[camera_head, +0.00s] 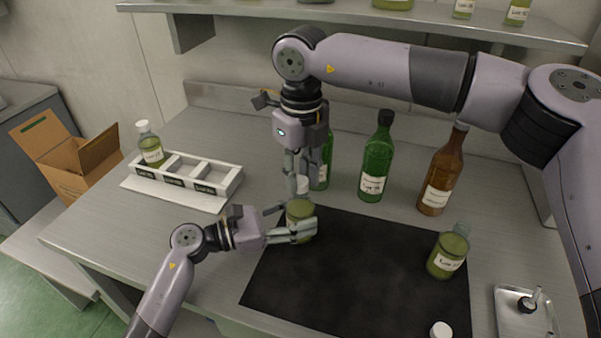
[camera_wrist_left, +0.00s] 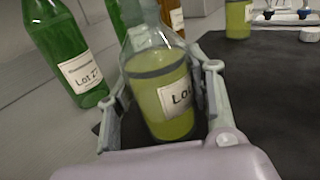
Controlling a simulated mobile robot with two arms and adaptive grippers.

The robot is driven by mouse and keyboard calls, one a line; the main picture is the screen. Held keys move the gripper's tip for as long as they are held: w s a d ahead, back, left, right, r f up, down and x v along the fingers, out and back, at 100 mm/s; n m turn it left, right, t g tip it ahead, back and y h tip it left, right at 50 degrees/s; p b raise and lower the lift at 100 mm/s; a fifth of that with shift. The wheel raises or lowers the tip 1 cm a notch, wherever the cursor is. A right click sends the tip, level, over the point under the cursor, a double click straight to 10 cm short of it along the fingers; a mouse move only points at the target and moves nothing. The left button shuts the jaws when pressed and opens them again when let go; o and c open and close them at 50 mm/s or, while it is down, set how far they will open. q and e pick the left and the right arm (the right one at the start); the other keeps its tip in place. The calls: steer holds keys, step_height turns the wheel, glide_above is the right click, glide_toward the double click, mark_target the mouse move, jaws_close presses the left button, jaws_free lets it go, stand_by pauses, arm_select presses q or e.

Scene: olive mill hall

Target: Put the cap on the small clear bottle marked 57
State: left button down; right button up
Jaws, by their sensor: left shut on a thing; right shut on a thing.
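A small clear bottle (camera_head: 299,222) of yellow-green liquid stands upright at the mat's back left corner. My left gripper (camera_head: 300,230) is shut around its body. In the left wrist view the bottle (camera_wrist_left: 162,95) sits between the fingers; its label starts "Lo", the number is out of sight. My right gripper (camera_head: 298,184) points down directly above this bottle, shut on a small white cap (camera_head: 303,186). The cap is at or just over the neck; I cannot tell whether they touch. The bottle's top is cut off in the left wrist view.
Another small bottle (camera_head: 447,254) stands on the dark mat (camera_head: 350,270) at right; a loose white cap (camera_head: 441,330) lies in front. Green bottles (camera_head: 377,160) and a brown bottle (camera_head: 440,175) stand behind. A white rack (camera_head: 205,175) with one capped bottle is left, a metal tray (camera_head: 510,315) right.

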steer(key=shift+f, duration=0.55)
steer(key=m, duration=0.6)
steer(key=shift+m, duration=0.3)
steer(key=m, duration=2.4)
steer(key=shift+f, duration=0.1)
